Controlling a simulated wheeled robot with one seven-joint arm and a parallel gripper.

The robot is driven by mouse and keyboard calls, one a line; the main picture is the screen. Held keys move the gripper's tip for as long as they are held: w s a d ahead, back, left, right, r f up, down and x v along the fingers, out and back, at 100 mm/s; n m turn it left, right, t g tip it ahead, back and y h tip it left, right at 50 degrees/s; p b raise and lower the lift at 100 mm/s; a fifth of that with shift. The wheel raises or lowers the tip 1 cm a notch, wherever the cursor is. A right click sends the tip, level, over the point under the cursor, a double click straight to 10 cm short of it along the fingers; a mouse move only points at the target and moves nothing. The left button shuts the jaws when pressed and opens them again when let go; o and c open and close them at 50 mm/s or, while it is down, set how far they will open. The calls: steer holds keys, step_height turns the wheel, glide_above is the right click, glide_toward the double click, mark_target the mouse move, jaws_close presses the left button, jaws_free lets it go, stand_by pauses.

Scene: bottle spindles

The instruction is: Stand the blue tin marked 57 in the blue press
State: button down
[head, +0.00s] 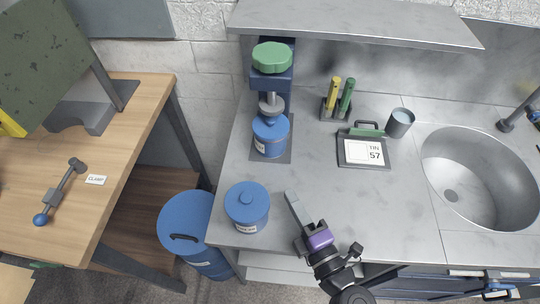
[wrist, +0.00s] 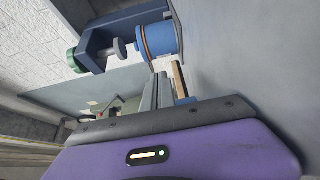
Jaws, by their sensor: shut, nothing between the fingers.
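A blue tin (head: 270,136) stands upright on the base plate of the blue press (head: 271,82), under its screw foot; its label is too small to read. In the wrist view the tin (wrist: 162,38) shows an orange band, and the press (wrist: 95,50) shows its screw foot close to the tin. A second blue tin (head: 247,205) with a knobbed lid stands near the counter's front left edge, its label also unreadable. My gripper (head: 293,202) is shut and empty, right of the second tin and apart from both tins. Its fingers (wrist: 168,88) also show in the wrist view.
A card stand reading TIN 57 (head: 363,150), a grey cup (head: 400,122) and a holder with yellow and green tools (head: 337,108) stand right of the press. A sink (head: 470,175) is further right. A shelf (head: 350,22) overhangs the back. The counter's middle is clear.

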mark_target(264, 148)
steer(key=x, duration=1.2)
steer(key=shift+w+a, duration=0.25)
steer(key=shift+w, duration=0.1)
